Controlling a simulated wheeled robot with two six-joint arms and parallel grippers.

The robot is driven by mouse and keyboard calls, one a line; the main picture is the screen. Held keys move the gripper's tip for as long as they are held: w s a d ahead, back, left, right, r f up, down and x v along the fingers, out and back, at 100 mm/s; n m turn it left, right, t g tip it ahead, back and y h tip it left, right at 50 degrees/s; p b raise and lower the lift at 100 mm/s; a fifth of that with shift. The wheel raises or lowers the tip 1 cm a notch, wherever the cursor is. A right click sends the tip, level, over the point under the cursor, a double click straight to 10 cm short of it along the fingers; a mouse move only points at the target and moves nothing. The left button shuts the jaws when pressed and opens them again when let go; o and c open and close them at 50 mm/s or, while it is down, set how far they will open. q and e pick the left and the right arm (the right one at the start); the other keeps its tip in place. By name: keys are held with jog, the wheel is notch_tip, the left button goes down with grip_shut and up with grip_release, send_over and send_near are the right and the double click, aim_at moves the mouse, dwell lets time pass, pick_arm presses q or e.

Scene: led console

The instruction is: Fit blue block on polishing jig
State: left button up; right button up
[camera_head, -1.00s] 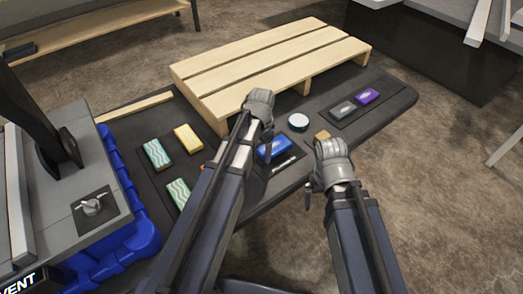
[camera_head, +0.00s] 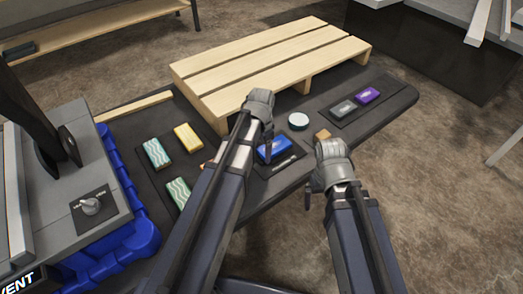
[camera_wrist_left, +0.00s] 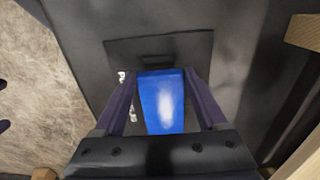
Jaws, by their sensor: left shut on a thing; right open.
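The blue block (camera_wrist_left: 163,100) lies between the fingers of my left gripper (camera_wrist_left: 165,108), which is shut on it, in the left wrist view. In the head view the blue block (camera_head: 275,148) shows just right of my left gripper (camera_head: 268,146). A dark flat plate with white lettering, apparently the polishing jig (camera_wrist_left: 190,50), is directly under the block; it also shows in the head view (camera_head: 287,162). I cannot tell whether the block rests on the plate or hangs just above it. My right gripper (camera_head: 312,188) is open and apart from the block, near the table's front edge.
A wooden pallet (camera_head: 270,62) stands behind my left gripper. A round white-topped tin (camera_head: 298,121), a small tan block (camera_head: 322,135), and grey (camera_head: 343,108) and purple (camera_head: 367,96) blocks lie to the right. Yellow (camera_head: 188,138) and teal patterned (camera_head: 156,153) blocks lie left.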

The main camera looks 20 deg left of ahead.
pick_arm(q)
jog(key=shift+f+b, duration=0.85)
jog(key=shift+f, duration=0.05)
dwell(0.6)
jog(key=o, duration=1.5)
jog(key=shift+c, duration=0.2)
jog(key=shift+r, duration=0.15)
notch_tip(320, 180, up, 8)
jog(key=p, duration=0.8)
jog(key=shift+f, duration=0.25)
notch_tip(320, 180, down, 8)
jog(key=b, duration=0.8)
jog(key=shift+r, duration=0.25)
